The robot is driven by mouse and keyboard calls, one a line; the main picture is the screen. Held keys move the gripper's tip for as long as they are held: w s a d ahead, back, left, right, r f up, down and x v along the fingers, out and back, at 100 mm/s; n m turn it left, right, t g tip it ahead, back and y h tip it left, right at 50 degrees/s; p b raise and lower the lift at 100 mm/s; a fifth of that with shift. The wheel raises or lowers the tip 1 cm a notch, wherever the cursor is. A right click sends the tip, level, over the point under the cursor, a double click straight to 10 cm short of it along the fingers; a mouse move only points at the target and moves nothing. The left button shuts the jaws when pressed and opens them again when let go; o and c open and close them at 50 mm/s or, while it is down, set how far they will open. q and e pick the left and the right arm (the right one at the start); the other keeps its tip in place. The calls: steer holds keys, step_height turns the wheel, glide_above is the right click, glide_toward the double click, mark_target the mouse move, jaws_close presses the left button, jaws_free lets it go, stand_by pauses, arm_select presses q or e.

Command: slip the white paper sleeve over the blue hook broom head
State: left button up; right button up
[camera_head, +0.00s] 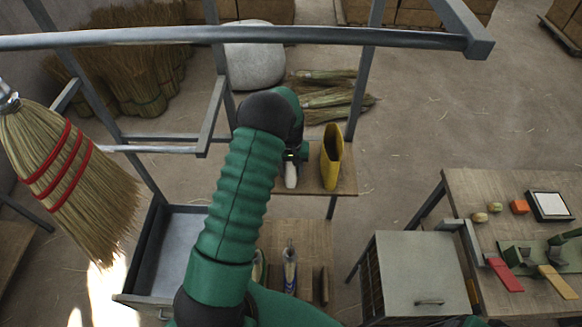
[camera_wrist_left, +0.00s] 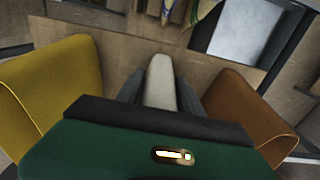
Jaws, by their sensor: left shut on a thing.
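My left gripper (camera_wrist_left: 160,90) is shut on the white paper sleeve (camera_wrist_left: 160,82), which shows edge-on between the fingers in the wrist view. In the head view my green arm reaches forward, and the sleeve (camera_head: 291,175) shows as a small white piece at the wooden stand. A straw broom head (camera_head: 75,180) with red bands hangs at the far left, bristles down, under a grey metal fitting. I see no blue hook on it. The sleeve is well to the right of this broom, apart from it. My right gripper is not in view.
A yellow sleeve (camera_head: 331,160) stands right of the white one; a brown sleeve (camera_wrist_left: 245,110) is on its other side. A grey metal frame (camera_head: 240,35) crosses the top. A grey tray (camera_head: 170,250), a cabinet (camera_head: 420,270) and a tool bench (camera_head: 485,195) stand around.

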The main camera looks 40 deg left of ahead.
arm_select(q)
steer(key=o, duration=1.1)
steer(key=shift+d, duration=0.15)
steer(key=shift+o, duration=1.1)
steer(key=shift+d, duration=0.1)
steer(key=shift+d+r, duration=0.1)
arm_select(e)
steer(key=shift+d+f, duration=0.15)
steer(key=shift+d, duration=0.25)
arm_select(q)
steer(key=shift+r, duration=0.1)
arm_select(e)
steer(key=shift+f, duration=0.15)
